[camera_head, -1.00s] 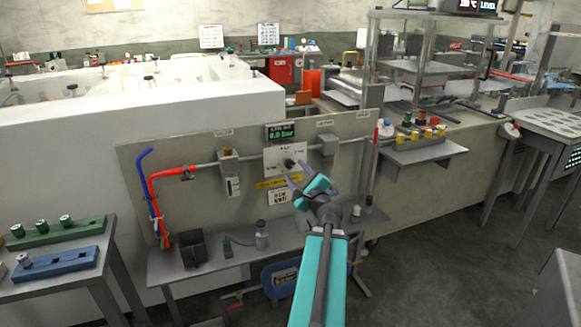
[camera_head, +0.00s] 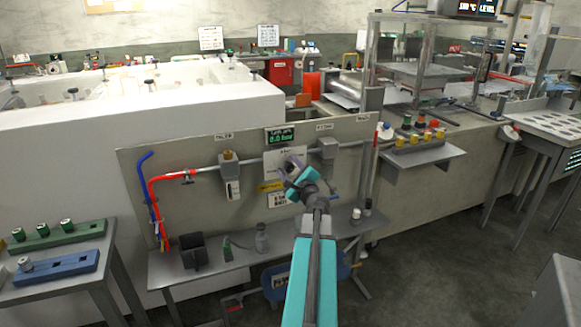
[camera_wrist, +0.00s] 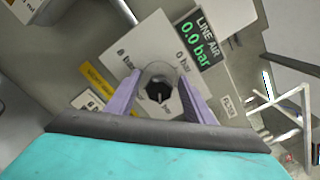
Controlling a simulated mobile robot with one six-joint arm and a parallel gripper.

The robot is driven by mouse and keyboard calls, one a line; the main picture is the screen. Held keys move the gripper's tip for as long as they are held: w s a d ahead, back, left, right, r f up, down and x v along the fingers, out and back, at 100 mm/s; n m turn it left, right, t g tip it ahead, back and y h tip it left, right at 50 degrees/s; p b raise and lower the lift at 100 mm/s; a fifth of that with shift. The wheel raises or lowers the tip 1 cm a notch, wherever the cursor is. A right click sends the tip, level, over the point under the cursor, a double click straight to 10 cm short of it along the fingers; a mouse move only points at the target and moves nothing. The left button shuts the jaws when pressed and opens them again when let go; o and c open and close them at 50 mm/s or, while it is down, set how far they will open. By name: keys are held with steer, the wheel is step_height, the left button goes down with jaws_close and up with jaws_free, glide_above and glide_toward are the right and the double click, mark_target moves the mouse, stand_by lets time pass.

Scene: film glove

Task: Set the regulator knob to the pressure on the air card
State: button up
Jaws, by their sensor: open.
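The regulator knob (camera_wrist: 157,90) is a round dark knob on a white dial plate (camera_wrist: 150,50) in the wrist view, with "0 bar" printed on the right and another bar mark on the left. The green display (camera_wrist: 197,42) above it reads LINE AIR 0.0 bar; it also shows in the head view (camera_head: 280,137). My gripper (camera_wrist: 158,97) is open, its purple fingers on either side of the knob; I cannot tell whether they touch it. In the head view my gripper (camera_head: 291,168) covers the knob. The air card (camera_head: 278,200), white, hangs below the dial, partly hidden and unreadable.
The panel (camera_head: 230,200) carries a grey pipe, a filter unit (camera_head: 229,175) left of the dial and a grey block (camera_head: 327,148) to the right. A narrow shelf (camera_head: 215,270) below holds a dark bin (camera_head: 193,251) and a grey bottle (camera_head: 262,238).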

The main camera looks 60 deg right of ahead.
steer(key=shift+c, duration=0.2)
steer(key=c, duration=1)
steer(key=shift+d, duration=0.45)
steer(key=shift+a, duration=0.3)
